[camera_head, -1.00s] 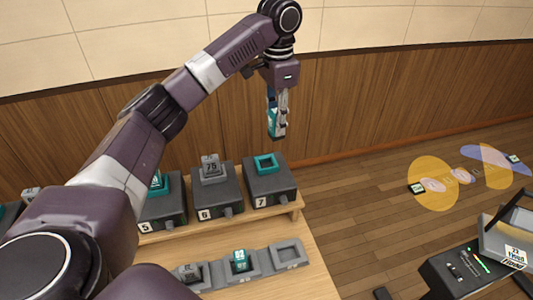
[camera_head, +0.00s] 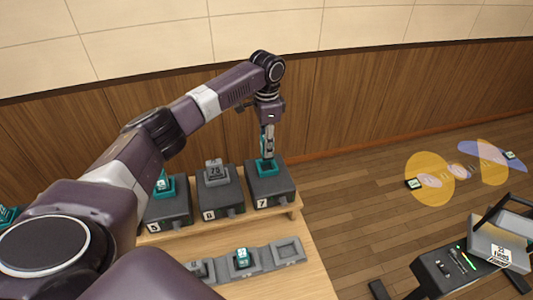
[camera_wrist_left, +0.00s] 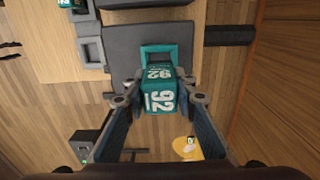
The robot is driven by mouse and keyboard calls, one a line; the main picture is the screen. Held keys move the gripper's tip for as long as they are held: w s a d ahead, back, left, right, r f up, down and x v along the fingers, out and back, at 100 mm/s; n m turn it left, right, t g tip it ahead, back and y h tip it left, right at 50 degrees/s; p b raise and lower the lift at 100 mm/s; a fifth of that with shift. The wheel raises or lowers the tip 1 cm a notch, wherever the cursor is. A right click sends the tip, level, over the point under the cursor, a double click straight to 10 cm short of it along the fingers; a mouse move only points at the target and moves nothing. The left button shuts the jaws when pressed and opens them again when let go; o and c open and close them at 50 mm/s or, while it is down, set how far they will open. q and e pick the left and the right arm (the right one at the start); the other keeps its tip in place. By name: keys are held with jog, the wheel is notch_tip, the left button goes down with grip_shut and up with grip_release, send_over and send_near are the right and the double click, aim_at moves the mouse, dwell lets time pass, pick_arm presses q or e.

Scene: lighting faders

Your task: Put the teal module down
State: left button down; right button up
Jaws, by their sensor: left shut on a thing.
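The teal module (camera_wrist_left: 160,98), marked 92, is between the fingers of my left gripper (camera_head: 267,153). In the left wrist view the left gripper (camera_wrist_left: 158,101) is shut on its sides. The module is at the teal-rimmed socket on grey box 7 (camera_head: 270,188). That teal rim (camera_wrist_left: 145,53) shows just beyond the module in the wrist view, with part of its opening dark and uncovered. In the head view the fingers reach down to the rim and mostly hide the module; I cannot tell how deep it sits. My right gripper is not in view.
Box 6 (camera_head: 219,196), with a grey module on top, and box 5 (camera_head: 168,211), with a teal one, stand to the left. In front are low grey trays, one with a teal module (camera_head: 242,257), the rightmost tray (camera_head: 287,251) empty. Floor is right of the table.

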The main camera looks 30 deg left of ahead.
pick_arm(q)
notch_tip(320, 180, down, 5)
jog(key=shift+r+p, duration=0.1)
jog(key=shift+p, duration=0.6)
jog(key=shift+f, duration=0.4)
jog(key=shift+f, duration=0.1)
jog(key=c, duration=1.6)
grip_release()
notch_tip(320, 180, up, 11)
jog(key=b, duration=0.4)
jog(key=shift+w, duration=0.1)
jog(key=shift+r, duration=0.65)
